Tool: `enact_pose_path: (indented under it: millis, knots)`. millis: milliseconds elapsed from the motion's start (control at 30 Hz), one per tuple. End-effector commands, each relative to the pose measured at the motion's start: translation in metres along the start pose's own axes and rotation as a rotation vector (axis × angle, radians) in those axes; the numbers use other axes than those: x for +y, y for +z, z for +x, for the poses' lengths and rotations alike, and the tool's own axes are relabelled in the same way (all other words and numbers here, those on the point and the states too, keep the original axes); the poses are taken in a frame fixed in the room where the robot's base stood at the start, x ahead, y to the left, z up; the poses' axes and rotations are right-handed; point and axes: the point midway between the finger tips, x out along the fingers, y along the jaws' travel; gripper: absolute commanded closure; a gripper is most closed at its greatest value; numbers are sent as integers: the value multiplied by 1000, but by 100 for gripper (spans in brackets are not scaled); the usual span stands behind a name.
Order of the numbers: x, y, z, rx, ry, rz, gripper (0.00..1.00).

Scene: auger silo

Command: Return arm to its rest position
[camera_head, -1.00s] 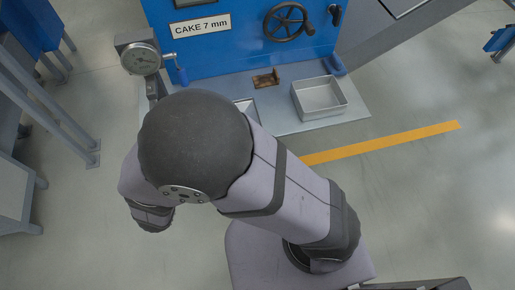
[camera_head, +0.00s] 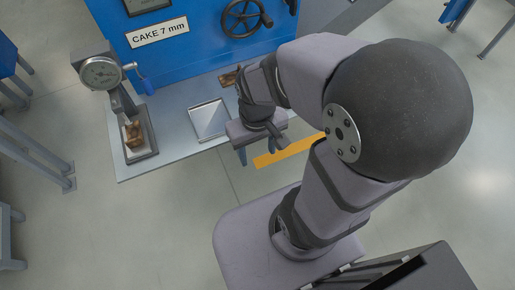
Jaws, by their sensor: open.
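My arm is raised and bent on the right side of the view, with its dark round elbow nearest the camera. My gripper (camera_head: 263,152) hangs in front of the work shelf's front edge, to the right of the flat square tray. Its two fingers are apart and nothing shows between them. A brown cake piece (camera_head: 133,135) sits on the base of the dial gauge (camera_head: 101,73), clear of my gripper.
The blue machine (camera_head: 190,60) with a "CAKE 7 mm" sign (camera_head: 157,32) and a handwheel (camera_head: 241,17) stands behind the shelf (camera_head: 170,112). A square tray (camera_head: 208,120) lies there. A brown part (camera_head: 228,79) is partly behind my arm.

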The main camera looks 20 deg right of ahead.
Motion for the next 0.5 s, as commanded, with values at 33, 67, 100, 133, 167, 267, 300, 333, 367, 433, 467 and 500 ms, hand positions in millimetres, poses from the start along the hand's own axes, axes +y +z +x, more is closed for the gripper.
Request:
enact_pose_path:
  millis: [33, 67, 100, 133, 167, 267, 300, 333, 367, 433, 467, 500]
  knots:
    - [0, 0, -1, 6, -7, 20, 46]
    - [0, -1, -1, 8, -9, 26, 46]
    - [0, -1, -1, 9, -11, 30, 46]
    - [0, -1, -1, 9, -11, 31, 46]
    - [0, -1, -1, 9, -11, 31, 46]
    - [0, -1, -1, 8, -11, 28, 46]
    - [0, -1, -1, 7, -10, 28, 46]
    - [0, -1, -1, 7, -10, 27, 46]
    - [0, -1, -1, 7, -10, 26, 46]
    - [0, -1, -5, 7, -10, 26, 46]
    - [0, -1, -7, 7, -10, 25, 46]
    - [0, -1, -11, 7, -10, 25, 46]
